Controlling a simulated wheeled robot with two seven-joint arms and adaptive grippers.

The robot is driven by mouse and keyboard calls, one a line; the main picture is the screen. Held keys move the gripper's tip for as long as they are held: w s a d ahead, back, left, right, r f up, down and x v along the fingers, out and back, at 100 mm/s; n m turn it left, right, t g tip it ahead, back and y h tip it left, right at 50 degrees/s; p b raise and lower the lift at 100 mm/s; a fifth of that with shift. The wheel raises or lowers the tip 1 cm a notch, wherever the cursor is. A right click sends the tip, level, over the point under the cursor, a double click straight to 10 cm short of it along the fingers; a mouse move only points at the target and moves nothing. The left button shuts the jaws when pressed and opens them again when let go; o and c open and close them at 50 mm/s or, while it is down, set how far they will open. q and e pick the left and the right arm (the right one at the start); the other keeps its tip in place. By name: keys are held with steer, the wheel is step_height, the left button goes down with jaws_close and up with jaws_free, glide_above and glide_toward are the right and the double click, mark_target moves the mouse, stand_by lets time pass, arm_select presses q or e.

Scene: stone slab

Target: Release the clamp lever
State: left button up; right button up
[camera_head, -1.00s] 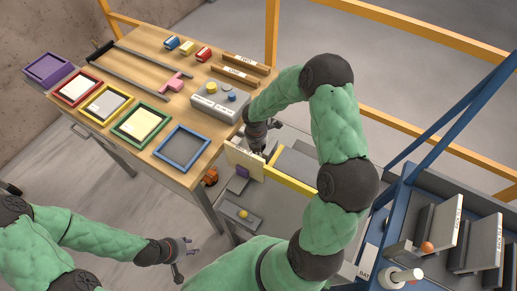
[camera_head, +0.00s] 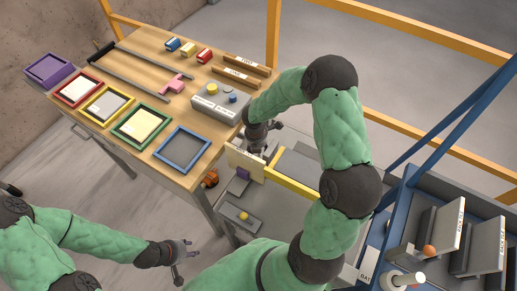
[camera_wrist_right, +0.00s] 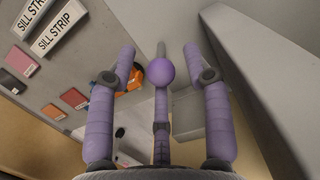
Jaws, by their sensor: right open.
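In the right wrist view a round purple knob (camera_wrist_right: 160,70) sits midway between the fingers of my right gripper (camera_wrist_right: 160,75). A short grey rod shows behind it; this looks like the clamp lever. The fingers are spread on both sides, clear of the knob; a middle finger lies under or behind it, and I cannot tell if it touches. In the head view my right gripper (camera_head: 258,142) hangs over a cream panel (camera_head: 246,163) beside the bench, and the knob is not distinguishable. My left gripper (camera_head: 184,250) is empty, low at the left, its fingers apart.
The wooden bench (camera_head: 150,62) carries coloured frames, blocks and a grey control box (camera_head: 220,100). A grey fixture with a yellow bar (camera_head: 293,185) stands below my right arm. An orange part (camera_head: 210,178) is at the bench edge. A blue rack (camera_head: 400,195) stands at right.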

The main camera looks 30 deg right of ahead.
step_height(320, 180, up, 11)
steer(key=a, duration=0.1)
steer(key=shift+s+a, duration=0.15)
steer(key=shift+s, duration=0.2)
